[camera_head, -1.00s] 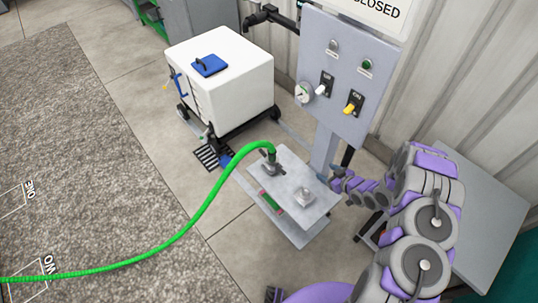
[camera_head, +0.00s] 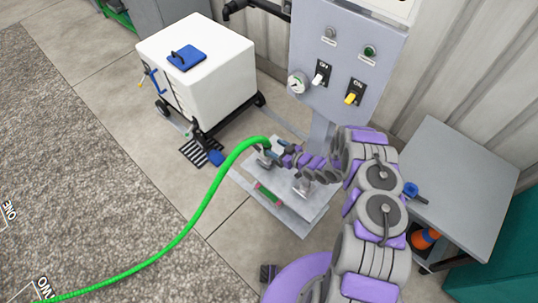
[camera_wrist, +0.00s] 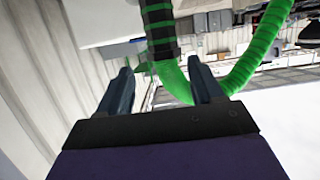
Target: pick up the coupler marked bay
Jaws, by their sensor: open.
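The green hose (camera_head: 207,200) arches up from the floor and ends at a grey coupler (camera_head: 264,158) on the metal stand (camera_head: 310,217). No "bay" marking can be read on it. My gripper (camera_head: 277,150) is right beside the coupler, on its right, at the top of the hose's bend. In the wrist view my gripper (camera_wrist: 160,72) has its two dark fingers apart. The hose end with black bands (camera_wrist: 160,32) shows between and beyond the fingertips. I cannot tell whether the fingers touch it. My arm hides part of the stand.
A control panel (camera_head: 345,60) with switches and a gauge stands behind the stand. A white tank (camera_head: 198,80) on a wheeled cart is at the back left. A grey table (camera_head: 455,190) is at the right. A carpet (camera_head: 75,190) covers the left floor.

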